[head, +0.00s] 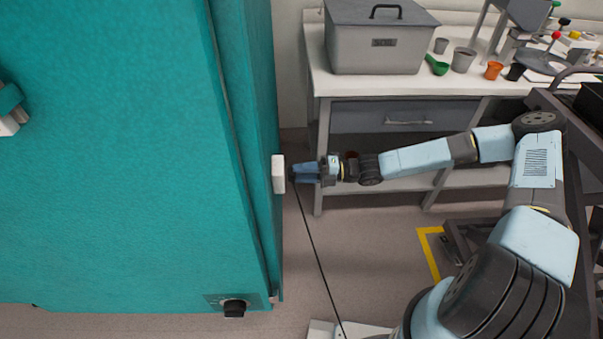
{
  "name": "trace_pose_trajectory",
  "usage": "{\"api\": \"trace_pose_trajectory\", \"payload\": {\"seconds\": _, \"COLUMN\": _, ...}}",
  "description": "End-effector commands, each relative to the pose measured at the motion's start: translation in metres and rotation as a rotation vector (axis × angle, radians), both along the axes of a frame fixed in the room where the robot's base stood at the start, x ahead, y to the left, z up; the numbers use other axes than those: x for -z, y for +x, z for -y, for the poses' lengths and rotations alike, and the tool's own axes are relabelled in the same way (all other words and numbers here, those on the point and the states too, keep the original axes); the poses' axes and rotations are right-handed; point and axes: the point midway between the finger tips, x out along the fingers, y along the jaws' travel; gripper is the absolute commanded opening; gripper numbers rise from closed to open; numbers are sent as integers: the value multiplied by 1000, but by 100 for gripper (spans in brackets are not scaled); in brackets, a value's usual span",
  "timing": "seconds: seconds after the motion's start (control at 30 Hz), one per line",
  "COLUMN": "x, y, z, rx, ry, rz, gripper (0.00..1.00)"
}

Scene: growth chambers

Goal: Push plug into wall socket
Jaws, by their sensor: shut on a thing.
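A white socket box (278,174) sits on the right side of the teal cabinet. My gripper (297,173) reaches in from the right, level with the box and very close to its right face. The gripper is shut on the plug, which is mostly hidden between the fingers. A thin black cord (317,258) runs from the gripper tip down towards the floor. I cannot tell from this view whether the plug touches the socket box or has entered it.
The teal cabinet (120,150) fills the left, with a dark knob (234,308) low on it. A white bench (460,78) behind my arm bears a grey lidded box (375,50) and several small cups. A dark rack stands at far right. Floor below the arm is mostly open.

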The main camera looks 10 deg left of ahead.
Motion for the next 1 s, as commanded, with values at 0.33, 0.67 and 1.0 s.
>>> {"api": "trace_pose_trajectory", "payload": {"seconds": 0.33, "x": 0, "y": -2, "z": -6, "rx": -1, "ry": 1, "rz": 0, "gripper": 7}}
{"api": "trace_pose_trajectory", "payload": {"seconds": 0.67, "x": 0, "y": -2, "z": -9, "rx": 0, "ry": 0, "rz": 0, "gripper": 46}}
{"api": "trace_pose_trajectory", "payload": {"seconds": 1.0, "x": 0, "y": -2, "z": -9, "rx": 0, "ry": 0, "rz": 0, "gripper": 67}}
